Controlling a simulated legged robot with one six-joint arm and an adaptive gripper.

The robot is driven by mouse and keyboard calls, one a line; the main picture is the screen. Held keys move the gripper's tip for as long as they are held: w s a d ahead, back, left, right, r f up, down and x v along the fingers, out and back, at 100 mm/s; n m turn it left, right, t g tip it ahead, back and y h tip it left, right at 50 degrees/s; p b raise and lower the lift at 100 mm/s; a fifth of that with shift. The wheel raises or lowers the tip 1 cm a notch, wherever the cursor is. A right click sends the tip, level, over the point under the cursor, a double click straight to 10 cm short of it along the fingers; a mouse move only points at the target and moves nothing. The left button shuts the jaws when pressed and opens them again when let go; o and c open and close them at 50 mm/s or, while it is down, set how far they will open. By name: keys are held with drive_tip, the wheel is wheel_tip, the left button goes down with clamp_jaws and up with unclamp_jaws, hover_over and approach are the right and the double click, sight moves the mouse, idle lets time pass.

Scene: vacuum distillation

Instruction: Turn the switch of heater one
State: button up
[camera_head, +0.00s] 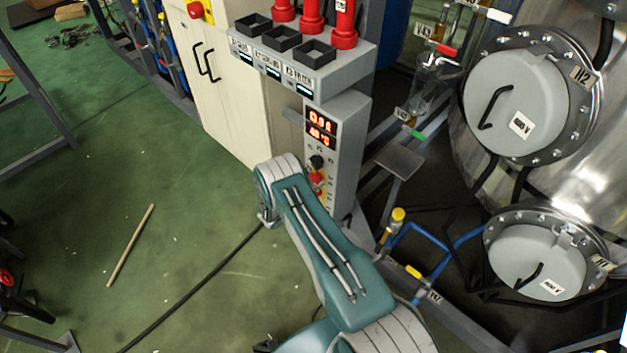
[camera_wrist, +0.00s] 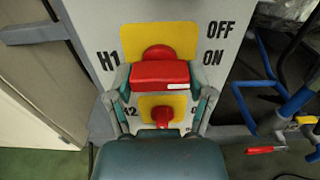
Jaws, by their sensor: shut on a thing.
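The heater one switch (camera_wrist: 160,74) is a red handle on a yellow plate (camera_wrist: 188,38), marked H1, with OFF above ON at its right. Its handle lies crosswise, with a small white mark near its right end, towards ON. My gripper (camera_wrist: 163,80) has a teal finger at each end of the handle and is shut on it. Below it, the H2 switch (camera_wrist: 161,115) is red on its own yellow plate, partly hidden by my gripper. In the head view, my arm hides the gripper and part of the switch panel (camera_head: 345,135).
Lit red displays (camera_head: 321,126) sit above the switches. A grey box with black trays (camera_head: 285,38) tops the panel. Beige cabinet doors (camera_head: 225,85) stand at its left; blue piping (camera_head: 425,232) and a steel vessel (camera_head: 590,170) at its right.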

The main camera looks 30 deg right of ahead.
drive_tip(key=shift+w+r+n, duration=0.1)
drive_tip(key=shift+n, duration=0.2)
drive_tip(key=n, duration=0.3)
drive_tip(key=shift+n, duration=0.3)
drive_tip(key=n, duration=0.4)
drive_tip(key=shift+w+n, duration=0.1)
drive_tip(key=shift+n, duration=0.2)
drive_tip(key=n, duration=0.4)
drive_tip(key=shift+n, duration=2.5)
drive_tip(key=o, duration=1.1)
drive_tip(key=shift+f, duration=0.2)
drive_tip(key=shift+a, duration=0.1)
